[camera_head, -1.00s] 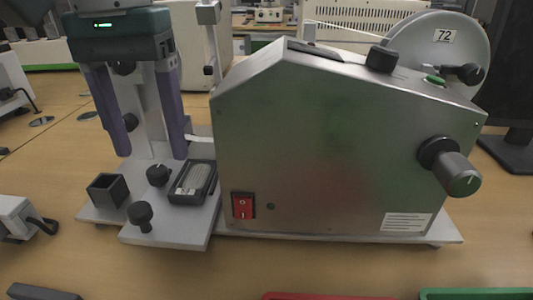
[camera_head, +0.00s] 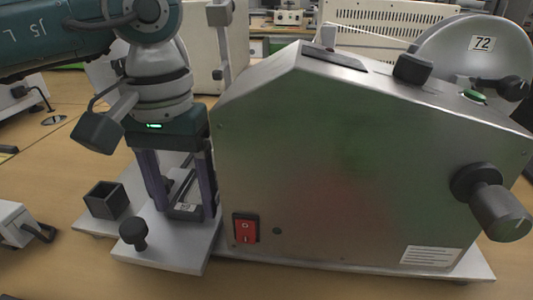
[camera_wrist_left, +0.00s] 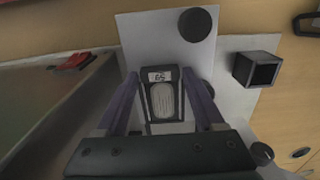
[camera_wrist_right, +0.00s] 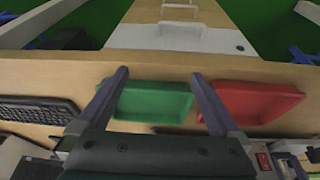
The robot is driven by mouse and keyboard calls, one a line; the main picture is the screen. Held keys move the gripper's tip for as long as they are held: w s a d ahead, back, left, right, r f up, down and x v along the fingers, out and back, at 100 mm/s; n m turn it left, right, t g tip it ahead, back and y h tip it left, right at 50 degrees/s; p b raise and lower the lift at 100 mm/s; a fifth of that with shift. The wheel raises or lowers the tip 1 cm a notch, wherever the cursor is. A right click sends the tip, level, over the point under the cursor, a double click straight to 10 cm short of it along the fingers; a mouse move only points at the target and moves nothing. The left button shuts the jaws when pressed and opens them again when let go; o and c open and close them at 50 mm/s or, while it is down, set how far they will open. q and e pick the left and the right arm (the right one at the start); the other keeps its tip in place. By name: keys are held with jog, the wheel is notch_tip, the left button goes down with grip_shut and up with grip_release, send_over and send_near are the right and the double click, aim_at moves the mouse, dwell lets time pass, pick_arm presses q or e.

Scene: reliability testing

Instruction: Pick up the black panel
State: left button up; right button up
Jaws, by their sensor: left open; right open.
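The black panel (camera_head: 186,207), a small black frame with a pale ribbed centre and a label, lies on the light grey base plate (camera_head: 160,253) left of the large metal machine. It also shows in the left wrist view (camera_wrist_left: 162,101). My left gripper (camera_head: 184,217) points down with its open purple fingers on either side of the panel; gaps show between fingers and frame in the left wrist view. The fingers partly hide the panel in the head view. My right gripper (camera_wrist_right: 160,74) is open and empty above a table with trays.
The metal machine (camera_head: 350,170) with a red switch (camera_head: 245,228) stands close to the right of my left gripper. A black knob (camera_head: 134,234) and a black open box (camera_head: 106,199) are close by. Green (camera_wrist_right: 155,101) and red (camera_wrist_right: 257,102) trays show in the right wrist view.

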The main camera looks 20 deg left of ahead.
pick_arm(q)
jog(key=shift+f, duration=0.2)
jog(key=c, duration=1)
jog(key=shift+r, duration=0.15)
notch_tip(320, 180, up, 20)
jog(key=p, duration=0.2)
jog(key=shift+p, duration=0.4)
